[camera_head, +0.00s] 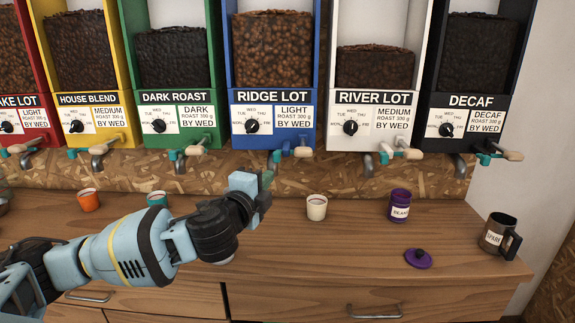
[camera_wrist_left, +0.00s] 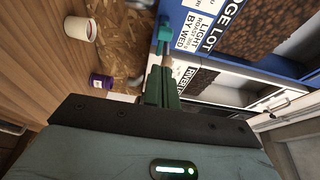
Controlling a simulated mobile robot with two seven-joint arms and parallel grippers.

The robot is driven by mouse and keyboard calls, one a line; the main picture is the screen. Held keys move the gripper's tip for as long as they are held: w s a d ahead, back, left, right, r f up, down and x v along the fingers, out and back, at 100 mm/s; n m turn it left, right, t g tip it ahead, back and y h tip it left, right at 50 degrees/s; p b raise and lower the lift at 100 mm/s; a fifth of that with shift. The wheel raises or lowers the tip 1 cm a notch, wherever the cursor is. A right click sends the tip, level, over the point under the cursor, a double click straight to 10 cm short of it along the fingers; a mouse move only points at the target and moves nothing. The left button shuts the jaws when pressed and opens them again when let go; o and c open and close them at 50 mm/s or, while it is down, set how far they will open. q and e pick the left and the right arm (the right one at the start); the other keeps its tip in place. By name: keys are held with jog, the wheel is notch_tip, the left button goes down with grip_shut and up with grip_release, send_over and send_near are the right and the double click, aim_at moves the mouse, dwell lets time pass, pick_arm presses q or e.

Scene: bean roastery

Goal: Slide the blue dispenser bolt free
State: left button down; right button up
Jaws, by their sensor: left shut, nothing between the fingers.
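The blue dispenser (camera_head: 273,97), labelled RIDGE LOT, hangs in the middle of the row and is full of beans. Its bolt (camera_head: 290,150) runs across the outlet below the label, with a pale handle (camera_head: 302,152) at its right and a teal end at its left. My left gripper (camera_head: 267,180) is shut and empty, just below and left of this bolt, apart from it as far as I can tell. In the left wrist view the shut green fingers (camera_wrist_left: 161,88) point toward the blue dispenser's underside (camera_wrist_left: 178,14); a teal bolt part (camera_wrist_left: 165,32) shows beyond them. My right gripper is out of view.
Green DARK ROAST (camera_head: 174,97) and white RIVER LOT (camera_head: 374,98) dispensers flank the blue one. On the counter (camera_head: 340,250) stand a white cup (camera_head: 316,207), a purple jar (camera_head: 399,205), its lid (camera_head: 418,259) and a dark mug (camera_head: 497,236).

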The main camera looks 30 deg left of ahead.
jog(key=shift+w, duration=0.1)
pick_arm(q)
jog(key=x, duration=1)
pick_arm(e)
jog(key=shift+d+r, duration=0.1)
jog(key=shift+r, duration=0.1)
pick_arm(q)
jog(key=s+a, duration=0.1)
jog(key=s+a+p, duration=0.1)
jog(key=a, duration=0.1)
jog(key=shift+a, duration=0.15)
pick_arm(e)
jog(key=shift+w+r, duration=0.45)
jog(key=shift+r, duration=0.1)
pick_arm(q)
jog(key=shift+s+a+f, duration=0.1)
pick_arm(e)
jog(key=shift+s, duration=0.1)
